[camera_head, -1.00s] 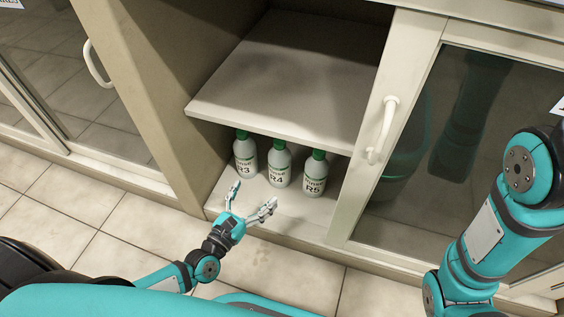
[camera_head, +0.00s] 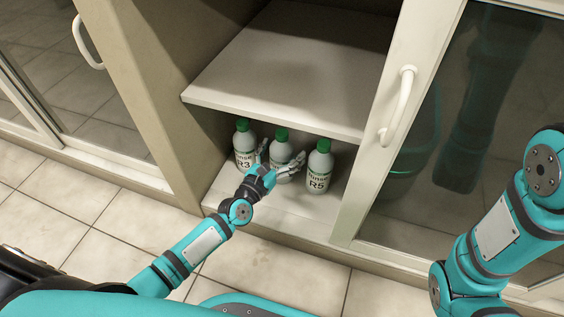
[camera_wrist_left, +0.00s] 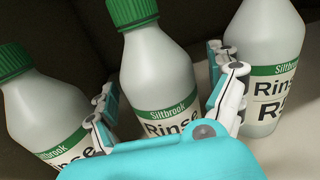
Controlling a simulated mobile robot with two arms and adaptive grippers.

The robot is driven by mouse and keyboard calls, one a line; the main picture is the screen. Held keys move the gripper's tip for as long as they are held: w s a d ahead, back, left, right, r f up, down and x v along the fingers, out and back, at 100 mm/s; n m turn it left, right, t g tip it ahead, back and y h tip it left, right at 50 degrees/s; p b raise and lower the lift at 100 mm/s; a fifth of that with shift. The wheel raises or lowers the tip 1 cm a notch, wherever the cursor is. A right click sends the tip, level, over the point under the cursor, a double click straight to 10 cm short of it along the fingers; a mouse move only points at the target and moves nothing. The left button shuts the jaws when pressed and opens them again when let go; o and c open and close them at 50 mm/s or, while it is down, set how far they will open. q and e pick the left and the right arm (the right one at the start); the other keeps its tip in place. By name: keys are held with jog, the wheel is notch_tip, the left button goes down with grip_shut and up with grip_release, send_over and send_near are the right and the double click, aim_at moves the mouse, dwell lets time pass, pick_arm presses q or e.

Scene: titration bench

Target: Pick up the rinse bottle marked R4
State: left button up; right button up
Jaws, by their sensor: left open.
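Three white rinse bottles with green caps stand upright in a row on the cabinet floor. The middle bottle (camera_head: 281,146) is partly hidden by my left gripper, which covers its number; its neighbours read R3 (camera_head: 244,142) and R5 (camera_head: 319,168). My left gripper (camera_head: 277,161) is open, with a finger on either side of the middle bottle. In the left wrist view the middle bottle (camera_wrist_left: 158,75) stands between the open fingers (camera_wrist_left: 166,98); I cannot tell whether they touch it. My right arm shows at the right, but its gripper is out of view.
A shelf (camera_head: 285,75) lies above and behind the bottles, with its front edge close over their caps. The glass door frame with a white handle (camera_head: 398,107) stands to the right, and the cabinet's side panel (camera_head: 140,85) to the left. The cabinet floor in front is clear.

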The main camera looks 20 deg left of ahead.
pick_arm(q)
jog(key=shift+w, duration=0.1)
jog(key=shift+c, duration=0.3)
jog(key=c, duration=1.6)
jog(key=shift+r, duration=0.15)
jog(key=shift+c, duration=0.8)
